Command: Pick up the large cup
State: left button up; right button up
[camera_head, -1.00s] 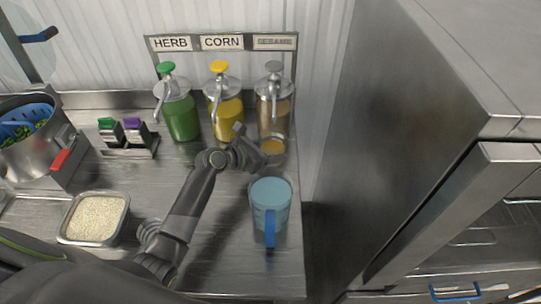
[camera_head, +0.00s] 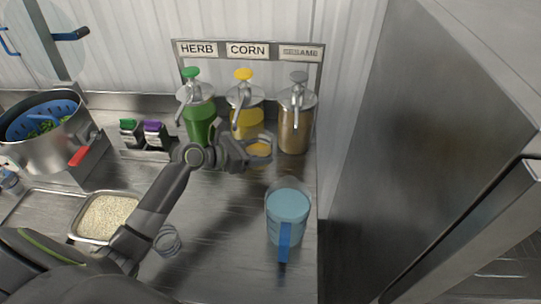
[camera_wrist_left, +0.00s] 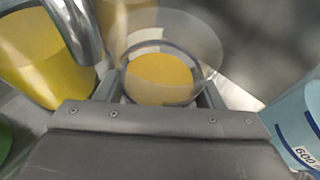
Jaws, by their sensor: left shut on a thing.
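A large light-blue cup (camera_head: 287,221) with a darker blue handle facing the front stands upright on the steel counter's right part. Its edge and a printed mark show at the right of the left wrist view (camera_wrist_left: 300,125). My left gripper (camera_head: 247,152) is behind and left of the large cup, apart from it. It is shut on a small clear cup (camera_head: 260,146) holding yellow-orange contents. That small cup also shows between the fingers in the left wrist view (camera_wrist_left: 158,80). My right gripper is not in view.
Herb (camera_head: 199,122), corn (camera_head: 247,118) and sesame (camera_head: 296,122) pump dispensers stand behind my gripper. A rice tray (camera_head: 76,236), a clear round vessel (camera_head: 168,240) and a pot (camera_head: 62,150) are to the left. A tall steel cabinet (camera_head: 420,130) borders the right.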

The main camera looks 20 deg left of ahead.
pick_arm(q)
jog(key=s+a+b, duration=0.2)
jog(key=a+b, duration=0.1)
jog(key=a, duration=0.6)
jog(key=shift+s+a, duration=0.35)
jog(key=shift+s, duration=0.05)
jog(key=shift+a, duration=0.1)
